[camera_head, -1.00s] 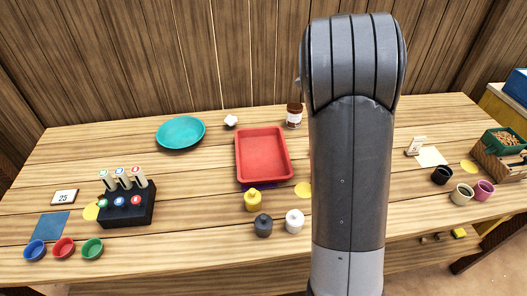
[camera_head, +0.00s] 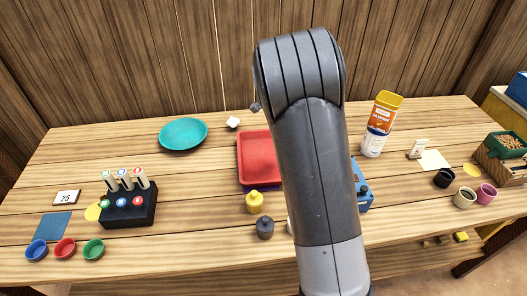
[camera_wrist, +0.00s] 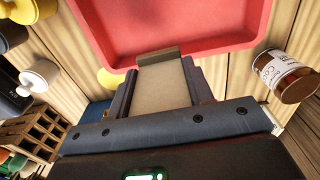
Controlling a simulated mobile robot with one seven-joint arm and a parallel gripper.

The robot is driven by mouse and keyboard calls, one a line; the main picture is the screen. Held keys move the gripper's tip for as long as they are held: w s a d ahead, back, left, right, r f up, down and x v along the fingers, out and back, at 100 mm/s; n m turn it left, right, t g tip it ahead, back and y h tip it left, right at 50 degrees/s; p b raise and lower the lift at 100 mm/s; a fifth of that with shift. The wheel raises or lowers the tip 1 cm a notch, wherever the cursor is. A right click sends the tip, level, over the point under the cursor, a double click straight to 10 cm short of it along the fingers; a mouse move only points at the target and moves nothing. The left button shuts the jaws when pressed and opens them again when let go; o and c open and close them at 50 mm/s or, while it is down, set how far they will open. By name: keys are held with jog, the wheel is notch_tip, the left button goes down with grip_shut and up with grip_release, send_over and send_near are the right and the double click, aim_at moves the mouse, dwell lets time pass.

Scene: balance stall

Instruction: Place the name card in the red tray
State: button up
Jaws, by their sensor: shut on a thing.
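The red tray (camera_head: 257,160) stands near the middle of the table in the head view, its right part hidden behind my arm. It fills the top of the wrist view (camera_wrist: 190,18) and looks empty where it shows. My gripper (camera_wrist: 160,78) is shut on a flat beige card (camera_wrist: 161,88), which seems to be the name card; no writing shows on it. The card's far edge (camera_wrist: 158,55) is darker and overlaps the tray's near rim in the wrist view. I cannot tell its height above the tray. The head view hides my gripper behind the arm.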

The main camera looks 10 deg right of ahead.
jog(key=w+a+f, duration=0.1)
jog(key=a, duration=0.1)
jog(key=w+a+f, duration=0.1)
jog(key=a, duration=0.1)
jog(key=w+a+f, duration=0.1)
jog(key=a+f, duration=0.1)
jog(key=shift+f, duration=2)
jog(key=shift+f, duration=0.1)
jog(key=o, duration=1)
